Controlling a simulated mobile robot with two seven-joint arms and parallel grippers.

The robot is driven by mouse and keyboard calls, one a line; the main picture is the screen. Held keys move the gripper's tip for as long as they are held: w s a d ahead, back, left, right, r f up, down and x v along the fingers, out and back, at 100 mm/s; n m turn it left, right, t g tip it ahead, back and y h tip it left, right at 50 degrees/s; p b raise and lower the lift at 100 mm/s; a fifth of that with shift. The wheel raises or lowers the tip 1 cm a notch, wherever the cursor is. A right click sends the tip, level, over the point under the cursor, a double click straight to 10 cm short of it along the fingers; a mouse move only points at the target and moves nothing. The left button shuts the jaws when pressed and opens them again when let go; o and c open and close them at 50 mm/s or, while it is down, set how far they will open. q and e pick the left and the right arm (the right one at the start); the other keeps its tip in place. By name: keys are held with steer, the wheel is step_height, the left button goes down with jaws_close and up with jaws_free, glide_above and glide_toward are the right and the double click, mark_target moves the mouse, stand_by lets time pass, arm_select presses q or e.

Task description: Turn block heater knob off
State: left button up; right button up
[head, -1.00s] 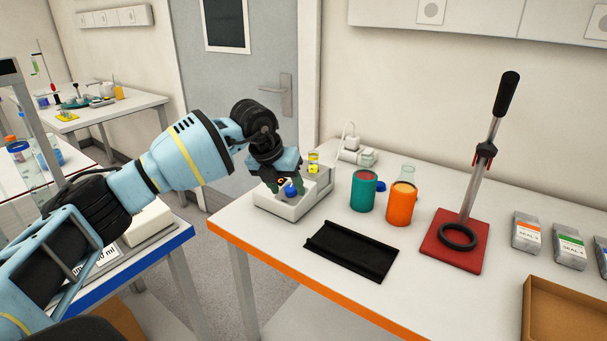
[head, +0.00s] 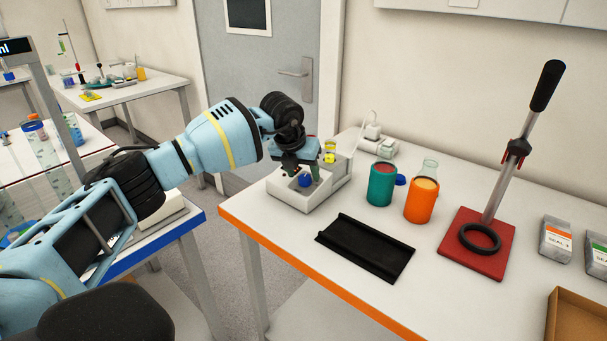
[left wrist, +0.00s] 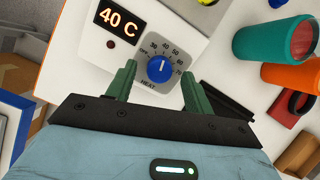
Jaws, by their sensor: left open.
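The block heater (head: 318,194) is a white box at the left end of the orange-edged bench. Its blue knob (head: 305,180) also shows in the left wrist view (left wrist: 160,68), set in a grey dial plate with temperature marks and the word HEAT. The knob's white mark points up, near 40. The heater's display (left wrist: 118,22) reads 40 C. My left gripper (head: 302,172) is at the heater. Its green fingers (left wrist: 158,80) are open, one on each side of the knob, with gaps between. My right gripper is not in view.
A teal cup (head: 380,185) and an orange cup (head: 421,201) stand right of the heater. A black tray (head: 366,248) lies in front. A red-based press (head: 477,245) with a tall lever stands further right. A yellow-capped vial (head: 329,152) is at the heater's back.

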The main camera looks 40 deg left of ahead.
arm_select(q)
steer(key=shift+w+f, duration=0.25)
steer(key=shift+f, duration=0.35)
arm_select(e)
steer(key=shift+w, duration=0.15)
